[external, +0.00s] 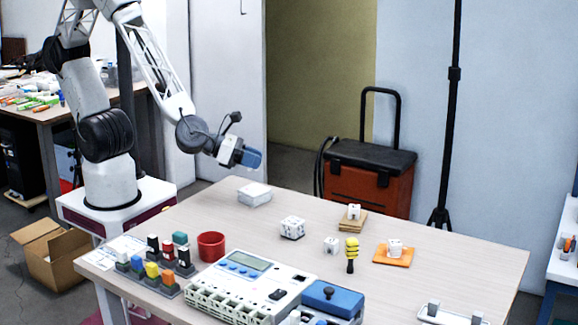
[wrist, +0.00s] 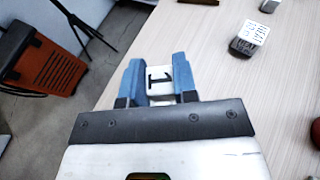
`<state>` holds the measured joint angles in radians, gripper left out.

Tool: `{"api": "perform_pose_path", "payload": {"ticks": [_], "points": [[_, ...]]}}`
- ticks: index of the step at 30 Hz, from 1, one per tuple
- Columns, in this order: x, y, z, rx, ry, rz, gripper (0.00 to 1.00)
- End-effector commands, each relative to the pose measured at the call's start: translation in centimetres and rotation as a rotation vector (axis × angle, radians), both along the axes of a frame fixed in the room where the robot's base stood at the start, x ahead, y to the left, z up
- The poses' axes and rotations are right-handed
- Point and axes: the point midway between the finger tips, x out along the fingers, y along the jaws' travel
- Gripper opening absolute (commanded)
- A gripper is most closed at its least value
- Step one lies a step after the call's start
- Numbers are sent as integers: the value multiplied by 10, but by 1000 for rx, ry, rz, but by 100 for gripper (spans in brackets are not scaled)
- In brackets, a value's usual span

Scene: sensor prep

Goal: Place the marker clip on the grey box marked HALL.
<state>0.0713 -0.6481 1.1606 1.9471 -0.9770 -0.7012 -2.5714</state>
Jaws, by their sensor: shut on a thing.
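My gripper (external: 250,158) is raised above the back left of the table. In the wrist view its blue fingers (wrist: 158,82) are shut on a small white piece (wrist: 158,78) with a black mark, apparently the marker clip. In the external view the held piece cannot be made out. A dark grey box with a white printed top (wrist: 250,38) stands on the table, to the right of the fingers in the wrist view. It appears to be the white-and-dark box (external: 292,228) near the table's middle. I cannot read HALL on any box.
A plain white box (external: 254,193) is below my gripper. A small white cube (external: 331,246), a yellow-and-black tool (external: 351,252), an orange tile (external: 380,256) and a wooden stack (external: 345,226) stand to the right. A red cup (external: 211,246) and a meter (external: 240,290) are in front.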

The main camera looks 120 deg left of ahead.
Motion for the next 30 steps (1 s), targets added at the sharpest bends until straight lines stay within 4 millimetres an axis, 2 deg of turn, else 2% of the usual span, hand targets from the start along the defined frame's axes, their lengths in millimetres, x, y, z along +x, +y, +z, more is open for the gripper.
{"api": "perform_pose_path", "payload": {"ticks": [1,12,18,24,30], "points": [[-13,-1,0,-1,0,11,0],[-105,2,-8,1,7,114,0],[-148,7,-15,2,17,163,0],[-173,10,-21,6,25,191,0],[-180,11,-23,6,27,202,0]]}}
